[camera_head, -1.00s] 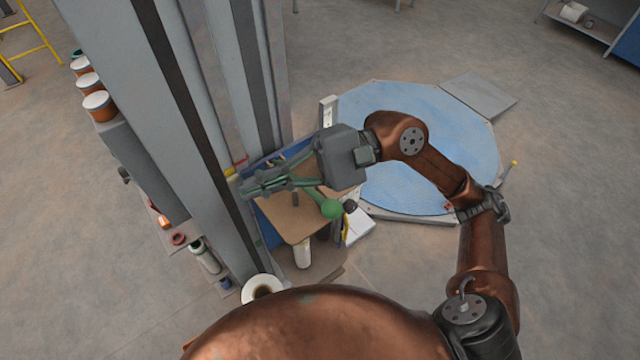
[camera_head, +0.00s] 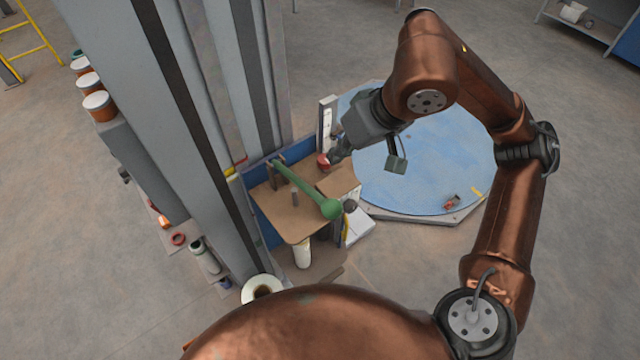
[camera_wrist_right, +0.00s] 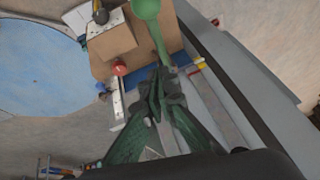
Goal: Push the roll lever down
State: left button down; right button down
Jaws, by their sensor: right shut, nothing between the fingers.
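A green lever (camera_head: 302,188) with a round ball end (camera_head: 331,208) slants over the brown work surface of the station. Its ball is at the near right end. In the right wrist view the lever ball (camera_wrist_right: 146,8) is at the top edge, and its shaft runs down toward my fingers. My right gripper (camera_head: 335,157) is shut and empty, beyond the lever and close to a red knob (camera_head: 323,160). In the wrist view the right gripper (camera_wrist_right: 165,85) points toward the station; I cannot tell whether it touches anything. My left gripper is not in view.
A grey column (camera_head: 165,110) stands left of the station. A brown box (camera_head: 340,179) sits at the work surface's right edge, near a white upright plate (camera_head: 327,112). A round blue platform (camera_head: 430,165) lies at right. A white roll (camera_head: 262,287) is in front.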

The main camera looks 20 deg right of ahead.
jog(key=p, duration=0.3)
send_over(314, 191)
jog(key=d, duration=0.1)
notch_tip(314, 191, down, 9)
jog(key=shift+s+d+f+p, duration=0.1)
jog(key=shift+s+f+p, duration=0.2)
jog(key=shift+f, duration=0.25)
jog(key=shift+s+f+p, duration=0.15)
jog(key=shift+f+p, duration=0.1)
jog(key=shift+f, duration=0.25)
jog(key=shift+s+f, duration=0.25)
jog(key=shift+f, duration=0.45)
